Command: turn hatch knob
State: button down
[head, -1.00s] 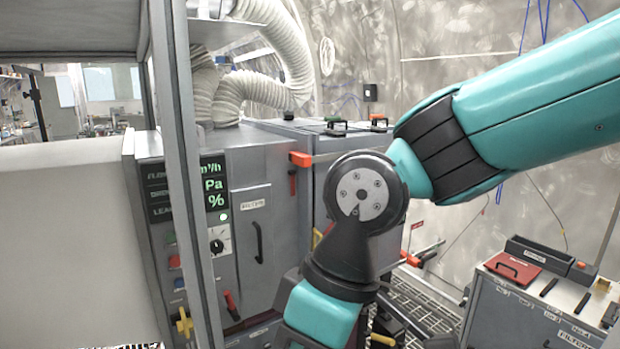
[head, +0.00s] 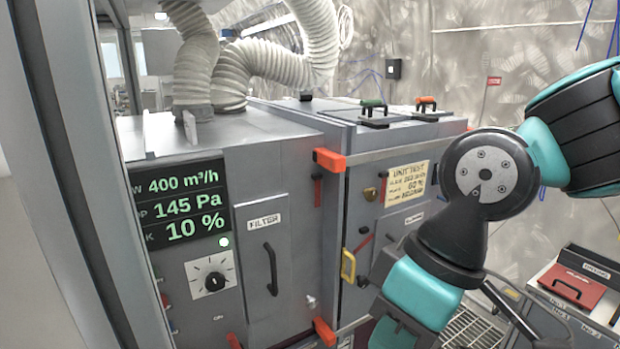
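A grey cabinet fills the middle of the head view. Its front has a filter hatch (head: 268,255) labelled FILTER with a black bar handle (head: 271,269). To the left of that hatch is a black round knob (head: 213,281) on a white dial plate. I cannot tell for sure which is the hatch knob. My arm crosses the right side and runs down out of the picture; my gripper is not in view.
A display panel (head: 183,206) reads 400 m³/h, 145 Pa and 10 %. A grey post (head: 72,180) stands close at the left. An orange-red latch (head: 329,160) sticks out from the cabinet corner. A red case (head: 570,288) lies on a grey unit at the right.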

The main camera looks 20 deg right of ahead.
aim_at(362, 282)
jog(key=i, duration=0.1)
jog(key=u, duration=0.05)
jog(key=k, duration=1)
jog(key=z, duration=0.8)
jog(key=i, duration=1.05)
jog(key=u, duration=0.75)
